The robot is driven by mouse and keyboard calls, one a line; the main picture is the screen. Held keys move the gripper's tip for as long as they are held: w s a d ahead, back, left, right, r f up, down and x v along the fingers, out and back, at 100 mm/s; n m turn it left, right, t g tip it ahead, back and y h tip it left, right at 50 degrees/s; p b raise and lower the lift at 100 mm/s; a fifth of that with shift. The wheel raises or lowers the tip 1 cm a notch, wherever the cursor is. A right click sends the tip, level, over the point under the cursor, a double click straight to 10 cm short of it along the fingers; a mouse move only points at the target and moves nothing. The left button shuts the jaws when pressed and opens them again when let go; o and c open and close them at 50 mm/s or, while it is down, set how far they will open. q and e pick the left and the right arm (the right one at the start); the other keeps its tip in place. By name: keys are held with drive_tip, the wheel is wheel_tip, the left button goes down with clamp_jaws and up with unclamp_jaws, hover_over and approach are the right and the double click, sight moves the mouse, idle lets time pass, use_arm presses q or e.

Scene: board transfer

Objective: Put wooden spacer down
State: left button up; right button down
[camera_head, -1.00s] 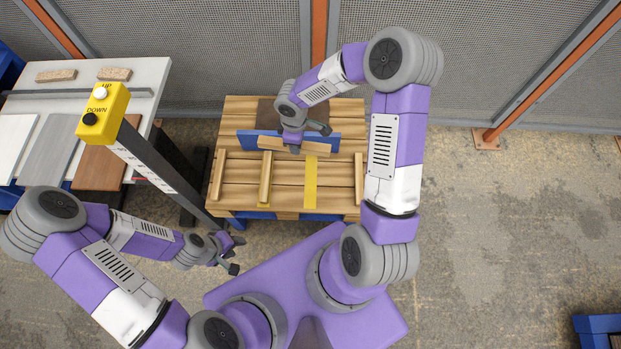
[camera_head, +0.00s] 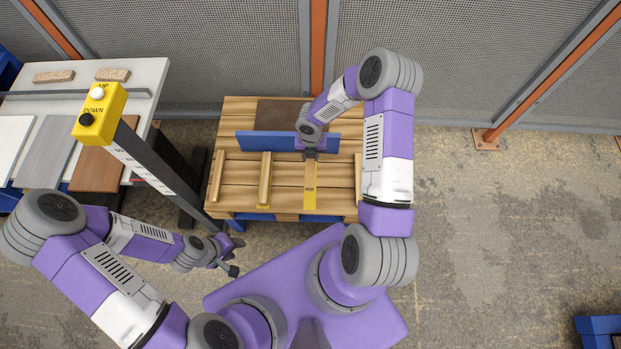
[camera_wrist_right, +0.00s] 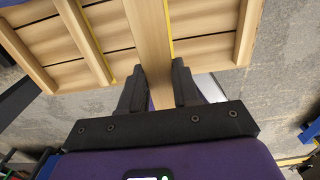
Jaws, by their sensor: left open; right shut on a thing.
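The wooden spacer (camera_head: 310,174) is a light wood strip. It lies lengthwise over the yellow marking (camera_head: 309,201) on the pallet-like wooden platform (camera_head: 235,172). My right gripper (camera_head: 311,154) is shut on its far end. In the right wrist view the spacer (camera_wrist_right: 150,45) runs between the two fingers (camera_wrist_right: 158,88), with a yellow edge showing along its right side. I cannot tell whether it touches the platform. My left gripper (camera_head: 233,257) is open and empty, in front of the platform's left corner.
Other spacers lie at the left (camera_head: 217,176), left middle (camera_head: 265,178) and right edge (camera_head: 358,177) of the platform. A blue upright bar (camera_head: 262,141) crosses behind them. A yellow UP/DOWN button box (camera_head: 99,112) and a table with boards (camera_head: 146,80) stand left.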

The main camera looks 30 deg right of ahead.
wheel_tip(320, 180, down, 17)
drive_tip(key=b, duration=0.5)
drive_tip(key=shift+f, duration=0.15)
drive_tip(key=c, duration=0.8)
unclamp_jaws()
